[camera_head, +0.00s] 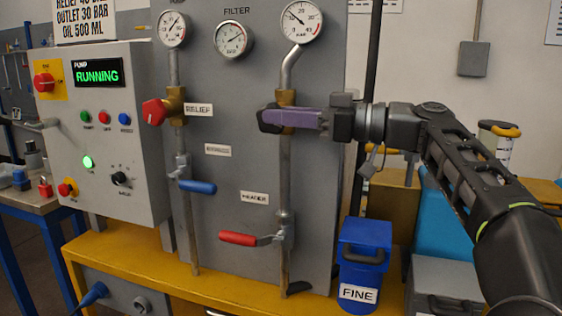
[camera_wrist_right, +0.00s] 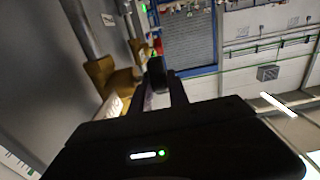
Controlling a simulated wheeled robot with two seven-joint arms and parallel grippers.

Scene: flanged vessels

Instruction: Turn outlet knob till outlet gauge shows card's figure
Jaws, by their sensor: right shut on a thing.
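The card (camera_head: 86,22) at the top left reads relief 40 bar, outlet 30 bar, oil 500 ml. The outlet gauge (camera_head: 301,20) is the round dial at the top of the right-hand pipe. Its needle points to the upper left, and the exact reading is too small to tell. My right gripper (camera_head: 272,118) reaches in from the right and is shut on the outlet knob at the brass valve (camera_head: 285,98) below that gauge. The fingers largely hide the knob. The valve's brass also shows in the wrist view (camera_wrist_right: 108,80). My left gripper is not in view.
The red relief knob (camera_head: 154,111) is left of my gripper. Below are a blue lever (camera_head: 198,187) and a red lever (camera_head: 238,238). A pump box (camera_head: 105,130) reads running. A blue bin marked fine (camera_head: 364,262) stands beneath my right arm.

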